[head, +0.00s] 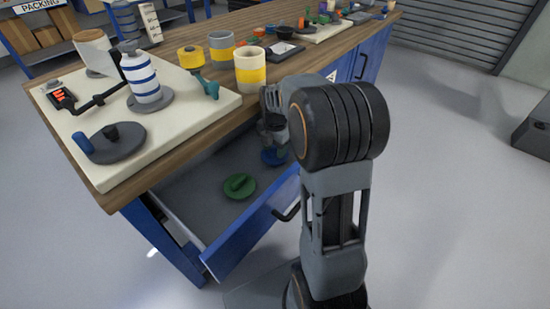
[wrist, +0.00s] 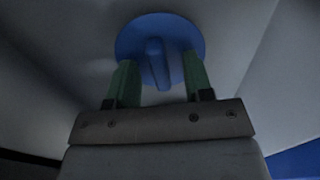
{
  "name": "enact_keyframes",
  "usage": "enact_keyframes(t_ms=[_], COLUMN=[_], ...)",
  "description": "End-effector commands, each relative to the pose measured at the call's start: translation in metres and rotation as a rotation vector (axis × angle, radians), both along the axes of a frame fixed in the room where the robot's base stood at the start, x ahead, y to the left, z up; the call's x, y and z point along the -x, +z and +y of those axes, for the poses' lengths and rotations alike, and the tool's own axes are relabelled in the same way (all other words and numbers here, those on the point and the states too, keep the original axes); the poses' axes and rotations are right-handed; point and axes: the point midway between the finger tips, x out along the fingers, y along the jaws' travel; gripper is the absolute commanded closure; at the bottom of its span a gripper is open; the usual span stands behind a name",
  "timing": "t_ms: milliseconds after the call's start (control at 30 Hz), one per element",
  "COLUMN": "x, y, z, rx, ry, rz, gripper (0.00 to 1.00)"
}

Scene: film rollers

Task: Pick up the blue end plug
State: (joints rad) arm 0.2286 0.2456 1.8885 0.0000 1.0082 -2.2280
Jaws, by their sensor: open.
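The blue end plug (wrist: 182,33) is a round disc with a raised bar-shaped grip. In the head view the blue end plug (head: 275,157) lies in the open drawer, partly hidden by my arm. My gripper (wrist: 158,80) is open, with its two green-tipped fingers on either side of the plug's grip bar. I cannot tell whether the fingers touch the bar. In the head view my gripper (head: 276,138) is low over the drawer, mostly hidden behind my wrist.
A green end plug (head: 239,186) lies in the same drawer (head: 205,215), nearer the front. The blue drawer front (head: 250,230) stands close to my arm. The wooden bench top (head: 180,145) overhangs the drawer and carries a cream board (head: 190,112) with several rollers and parts.

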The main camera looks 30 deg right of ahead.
Motion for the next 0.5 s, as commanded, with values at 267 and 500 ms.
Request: enact_keyframes(t_ms=[267,500], x=[-0.0001,-0.0001], y=[-0.0023,-0.0022], z=[0.0000,0.0000], rx=[0.000,0.000], ry=[0.000,0.000], rz=[-0.001,-0.001], gripper=[0.57,0.80])
